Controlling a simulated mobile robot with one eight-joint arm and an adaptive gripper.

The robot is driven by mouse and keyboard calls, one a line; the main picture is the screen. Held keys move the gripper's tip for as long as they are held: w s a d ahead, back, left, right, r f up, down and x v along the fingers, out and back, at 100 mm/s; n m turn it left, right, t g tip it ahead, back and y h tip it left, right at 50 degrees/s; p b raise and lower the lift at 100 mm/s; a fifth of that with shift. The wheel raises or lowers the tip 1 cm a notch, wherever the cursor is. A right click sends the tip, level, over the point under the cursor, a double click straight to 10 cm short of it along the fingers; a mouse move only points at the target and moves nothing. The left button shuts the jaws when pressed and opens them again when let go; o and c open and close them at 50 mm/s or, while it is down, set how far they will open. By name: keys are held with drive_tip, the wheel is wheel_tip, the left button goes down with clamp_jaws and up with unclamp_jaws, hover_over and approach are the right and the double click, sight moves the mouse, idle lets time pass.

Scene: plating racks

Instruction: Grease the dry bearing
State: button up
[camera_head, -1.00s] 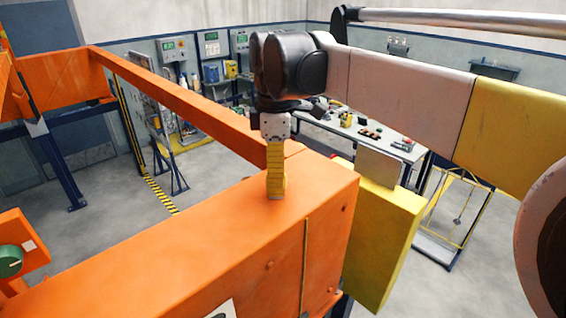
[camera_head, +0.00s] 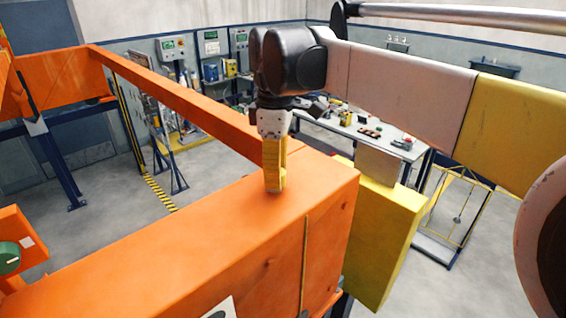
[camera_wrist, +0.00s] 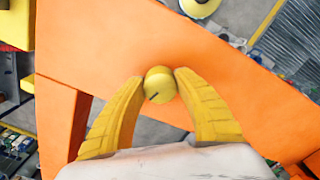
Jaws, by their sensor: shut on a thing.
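My gripper (camera_head: 275,186) points down at the top of a big orange beam (camera_head: 190,225) in the head view. In the wrist view its two yellow fingers (camera_wrist: 160,88) are shut on a small round yellow knob or cap (camera_wrist: 159,86), which has a short dark mark on its face. The orange beam (camera_wrist: 120,40) lies behind the cap; I cannot tell whether the cap touches it. In the head view the fingers hide most of the cap. I cannot make out a bearing or a grease tool for sure.
A yellow block (camera_head: 385,240) stands against the beam's right end. A long orange rail (camera_head: 180,100) runs back to the left. A green knob (camera_head: 8,259) sits at the left edge. A workbench (camera_head: 365,135) with small items stands behind. Open floor lies between.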

drive_tip(key=m+b, duration=0.1)
drive_tip(key=m, duration=0.3)
drive_tip(key=m+b, duration=0.1)
drive_tip(key=m, duration=0.8)
drive_tip(key=shift+b, duration=0.3)
drive_tip(key=shift+a+m, duration=0.1)
drive_tip(key=shift+m, duration=2.3)
drive_tip(key=o, duration=1.2)
